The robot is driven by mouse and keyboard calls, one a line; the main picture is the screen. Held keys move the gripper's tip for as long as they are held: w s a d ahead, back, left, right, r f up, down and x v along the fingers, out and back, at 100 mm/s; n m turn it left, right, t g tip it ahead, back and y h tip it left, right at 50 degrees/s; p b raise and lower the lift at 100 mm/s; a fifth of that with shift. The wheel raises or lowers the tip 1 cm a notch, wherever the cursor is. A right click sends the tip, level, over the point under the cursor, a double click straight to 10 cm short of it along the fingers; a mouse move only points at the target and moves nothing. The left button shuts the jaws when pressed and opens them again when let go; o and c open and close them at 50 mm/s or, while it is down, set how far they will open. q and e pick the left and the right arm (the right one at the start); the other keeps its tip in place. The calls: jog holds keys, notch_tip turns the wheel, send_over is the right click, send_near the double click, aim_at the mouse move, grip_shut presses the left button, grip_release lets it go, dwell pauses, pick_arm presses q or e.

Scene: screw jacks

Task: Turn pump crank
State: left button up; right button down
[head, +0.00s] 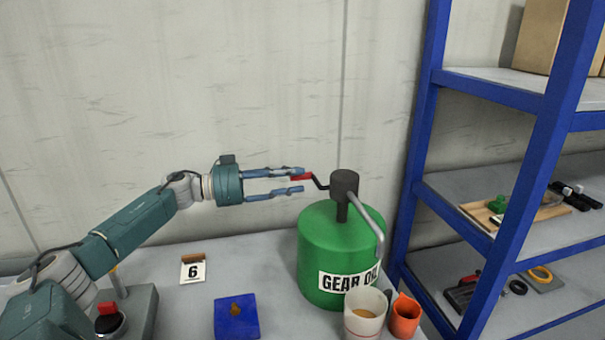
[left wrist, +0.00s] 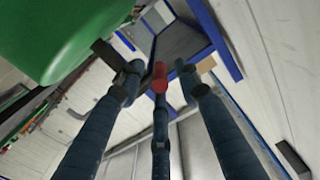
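The green gear oil drum (head: 335,255) stands on the grey table, with a dark pump head (head: 344,184) on top. A black crank (head: 320,183) reaches left from the pump head and ends in a red handle (head: 302,177). My left gripper (head: 298,180) comes in from the left, its fingers spread and level with the handle. In the left wrist view the red handle (left wrist: 160,77) shows between the open fingertips (left wrist: 160,75). I cannot tell whether any finger touches it. The drum's side (left wrist: 75,35) fills the upper left there. My right gripper is not in view.
A white cup (head: 364,315) and an orange cup (head: 404,317) stand before the drum. A blue block (head: 236,318) and a number 6 card (head: 193,271) lie left of it. A blue-framed shelf (head: 532,165) stands at right. The wall is close behind.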

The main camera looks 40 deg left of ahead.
aim_at(310, 176)
pick_arm(q)
jog(key=shift+p+x, duration=0.35)
jog(key=shift+x, duration=1.15)
grip_shut()
